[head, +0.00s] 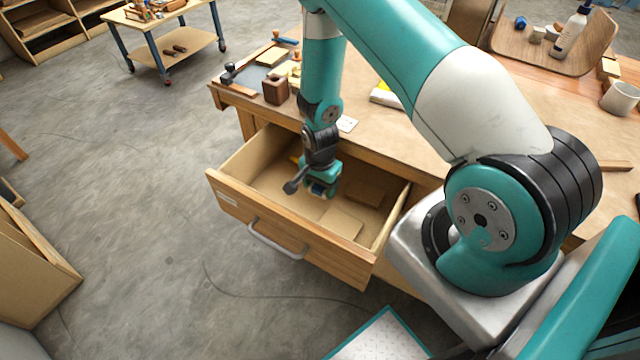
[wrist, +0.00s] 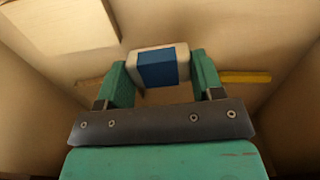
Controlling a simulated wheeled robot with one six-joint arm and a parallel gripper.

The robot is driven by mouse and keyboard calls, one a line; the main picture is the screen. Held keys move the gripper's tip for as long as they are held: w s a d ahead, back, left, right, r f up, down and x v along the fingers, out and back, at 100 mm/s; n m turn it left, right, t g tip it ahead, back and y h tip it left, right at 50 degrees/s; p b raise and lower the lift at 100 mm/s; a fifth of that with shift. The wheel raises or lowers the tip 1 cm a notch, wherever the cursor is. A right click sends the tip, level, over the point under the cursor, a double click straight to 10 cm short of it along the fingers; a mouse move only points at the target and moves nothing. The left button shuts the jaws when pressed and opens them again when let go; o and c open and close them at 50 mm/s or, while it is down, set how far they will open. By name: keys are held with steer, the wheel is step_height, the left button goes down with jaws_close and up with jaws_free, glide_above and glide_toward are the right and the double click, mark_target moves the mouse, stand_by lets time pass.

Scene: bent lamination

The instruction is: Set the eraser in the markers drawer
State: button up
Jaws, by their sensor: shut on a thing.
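The eraser (wrist: 163,67) is white with a blue band and sits between the two green fingers of my gripper (wrist: 160,82) in the wrist view. My gripper is shut on it. In the head view my gripper (head: 322,188) points down inside the open drawer (head: 290,205), and a blue bit shows at its tip. The drawer is wooden with a grey bar handle and a small label on its front. Whether the eraser touches the drawer floor I cannot tell.
A yellow stick (wrist: 245,77) lies in the drawer, right of the gripper in the wrist view. Flat wooden pieces (head: 342,223) lie on the drawer floor. The workbench (head: 395,135) above holds a brown block (head: 275,89) and other items.

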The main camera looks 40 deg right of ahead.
steer(key=shift+f+b, duration=0.5)
steer(key=shift+f, duration=0.1)
steer(key=o, duration=1)
